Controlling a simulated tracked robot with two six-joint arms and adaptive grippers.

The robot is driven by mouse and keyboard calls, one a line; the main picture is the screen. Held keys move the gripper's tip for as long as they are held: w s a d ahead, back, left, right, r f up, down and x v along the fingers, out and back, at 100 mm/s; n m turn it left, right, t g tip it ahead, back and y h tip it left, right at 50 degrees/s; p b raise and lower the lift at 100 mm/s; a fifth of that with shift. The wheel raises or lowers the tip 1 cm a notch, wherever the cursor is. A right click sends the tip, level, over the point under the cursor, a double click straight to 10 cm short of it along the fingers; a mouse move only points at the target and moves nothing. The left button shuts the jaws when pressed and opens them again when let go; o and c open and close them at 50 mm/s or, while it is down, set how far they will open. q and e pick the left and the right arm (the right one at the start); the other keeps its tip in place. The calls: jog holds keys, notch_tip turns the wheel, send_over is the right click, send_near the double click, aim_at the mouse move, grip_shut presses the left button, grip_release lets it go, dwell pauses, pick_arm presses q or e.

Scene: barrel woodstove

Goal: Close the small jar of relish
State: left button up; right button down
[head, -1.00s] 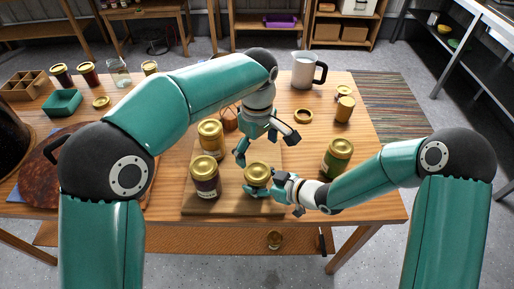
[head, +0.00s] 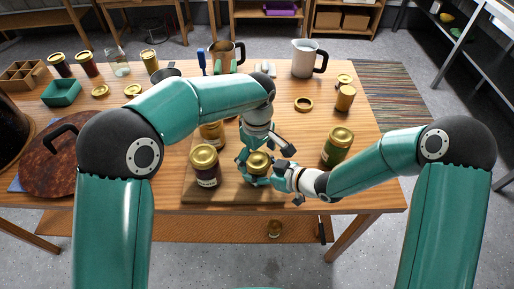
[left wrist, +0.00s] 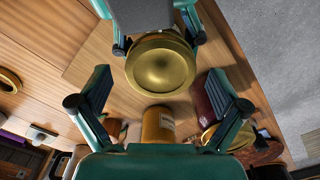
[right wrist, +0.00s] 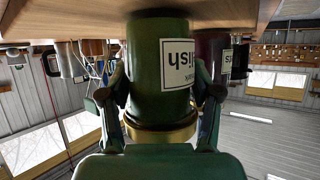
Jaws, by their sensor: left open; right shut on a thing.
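The small relish jar is green with a white label reading "lish" in the right wrist view (right wrist: 150,75). Its gold lid (head: 258,162) sits on its mouth; I cannot tell how tight. The jar stands on the wooden board (head: 232,197). My right gripper (head: 258,180) is shut around the jar's sides from the right, below the lid. My left gripper (head: 262,152) is open above the lid. In the left wrist view the lid (left wrist: 160,66) faces the camera, ahead of the spread left fingers and apart from them.
A dark jar (head: 206,170) and an amber jar (head: 211,135) stand close on the left. A larger green jar (head: 337,147) stands to the right.

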pick_arm(q)
jog(key=shift+f, duration=0.2)
jog(key=c, duration=1.2)
jog(key=m, duration=0.4)
jog(key=shift+m, duration=0.4)
jog(key=m, duration=0.5)
jog(key=o, duration=1.2)
